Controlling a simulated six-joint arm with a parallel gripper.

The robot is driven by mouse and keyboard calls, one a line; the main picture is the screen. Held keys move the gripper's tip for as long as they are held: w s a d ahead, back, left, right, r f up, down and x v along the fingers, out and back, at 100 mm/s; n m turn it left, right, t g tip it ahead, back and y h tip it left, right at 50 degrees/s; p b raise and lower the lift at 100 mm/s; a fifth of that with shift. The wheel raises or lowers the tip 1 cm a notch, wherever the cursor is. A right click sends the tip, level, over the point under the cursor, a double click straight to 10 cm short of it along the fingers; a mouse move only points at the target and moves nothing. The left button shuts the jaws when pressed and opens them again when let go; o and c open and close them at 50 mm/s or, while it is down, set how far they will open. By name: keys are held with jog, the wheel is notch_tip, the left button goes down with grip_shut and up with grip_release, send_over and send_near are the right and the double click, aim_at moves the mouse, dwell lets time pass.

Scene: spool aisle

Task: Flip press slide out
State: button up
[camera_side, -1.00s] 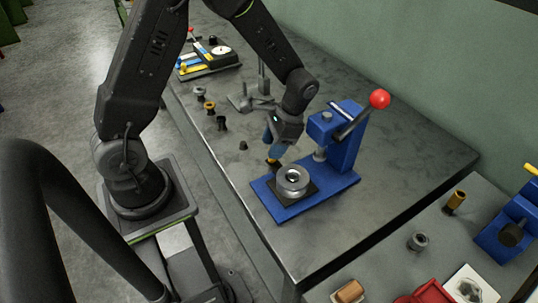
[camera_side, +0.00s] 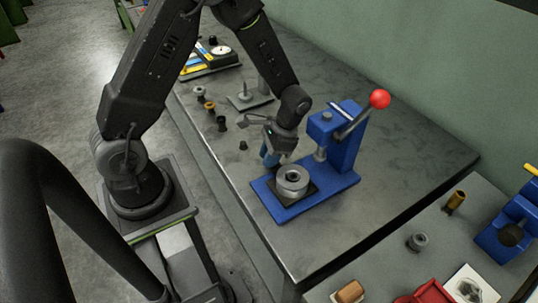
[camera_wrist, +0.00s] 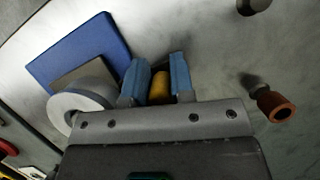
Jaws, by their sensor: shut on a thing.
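The blue press (camera_side: 345,150) stands on the bench with its red ball lever (camera_side: 380,99) pointing up and right. A grey round spool-like part (camera_side: 292,183) sits on a dark square slide pad on the press base, in front of the press head; it also shows in the wrist view (camera_wrist: 80,108). My gripper (camera_side: 270,160) is low at the left edge of the base, beside the grey part. In the wrist view its blue fingers are shut on a brass-coloured knob (camera_wrist: 160,88). The knob's lower part and its join to the slide are hidden.
Several small parts, including a brass one (camera_side: 210,106) and a dark one (camera_side: 243,145), stand left of the press. A grey stand (camera_side: 248,100) is behind my gripper. A second bench at right holds a red tray (camera_side: 428,292). The bench right of the press is clear.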

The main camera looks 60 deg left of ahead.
grip_shut()
jog(key=shift+s, duration=2)
jog(key=o, duration=0.6)
grip_release()
jog(key=shift+o, duration=0.2)
jog(key=shift+w, duration=0.1)
jog(key=v, duration=1.3)
jog(key=shift+w+r, duration=0.15)
jog(key=shift+r, duration=0.15)
